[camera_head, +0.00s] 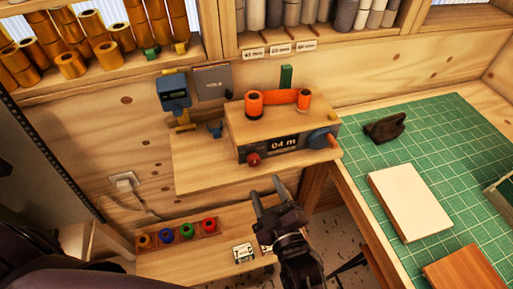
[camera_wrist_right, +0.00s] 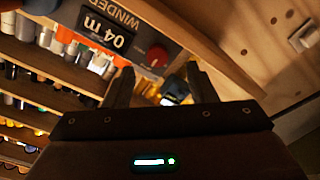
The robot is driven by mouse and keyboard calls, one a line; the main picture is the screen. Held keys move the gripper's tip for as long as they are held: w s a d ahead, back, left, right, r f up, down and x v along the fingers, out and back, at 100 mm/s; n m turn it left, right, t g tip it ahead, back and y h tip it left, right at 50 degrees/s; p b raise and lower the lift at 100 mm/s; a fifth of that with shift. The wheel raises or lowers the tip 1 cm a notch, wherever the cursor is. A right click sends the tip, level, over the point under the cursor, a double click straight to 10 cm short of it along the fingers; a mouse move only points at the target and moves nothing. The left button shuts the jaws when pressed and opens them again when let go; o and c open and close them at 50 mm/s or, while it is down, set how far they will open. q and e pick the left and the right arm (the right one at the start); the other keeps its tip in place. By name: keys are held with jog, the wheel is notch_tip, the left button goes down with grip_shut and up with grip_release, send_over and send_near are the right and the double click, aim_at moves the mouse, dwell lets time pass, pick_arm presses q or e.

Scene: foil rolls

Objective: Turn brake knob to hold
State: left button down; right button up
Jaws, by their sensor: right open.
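The winder (camera_head: 285,125) is a wooden box with orange rolls on top and a dark front panel reading "04 m". The red brake knob (camera_head: 253,160) sits at the lower left of that panel. In the right wrist view the red knob (camera_wrist_right: 158,56) shows beyond the fingertips, beside the upside-down "WINDER" label. My right gripper (camera_head: 265,184) is open and empty, below and in front of the knob, apart from it. It also shows in the right wrist view (camera_wrist_right: 157,82), fingers spread. The knob's pointer direction is too small to read. My left gripper is out of view.
A blue disc (camera_head: 320,139) with a wooden handle is on the panel's right. A blue device (camera_head: 173,91) stands left of the winder. A lower shelf holds a tray of coloured spools (camera_head: 178,234). The green cutting mat (camera_head: 440,150) lies to the right.

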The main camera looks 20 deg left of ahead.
aim_at(255, 163)
jog(key=p+x, duration=0.1)
jog(key=x, duration=0.1)
jog(key=r+x, duration=0.1)
jog(key=x, duration=0.1)
jog(key=p+x, duration=0.1)
jog(key=x, duration=0.2)
jog(key=shift+s+a+r+p, duration=0.15)
jog(key=shift+a+p, duration=0.05)
jog(key=shift+p, duration=0.1)
jog(key=shift+w+a, duration=0.1)
jog(key=shift+w, duration=0.1)
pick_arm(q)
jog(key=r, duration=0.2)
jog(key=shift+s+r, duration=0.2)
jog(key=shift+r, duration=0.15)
pick_arm(e)
jog(key=shift+s, duration=0.1)
jog(key=c, duration=1)
jog(key=shift+o, duration=0.2)
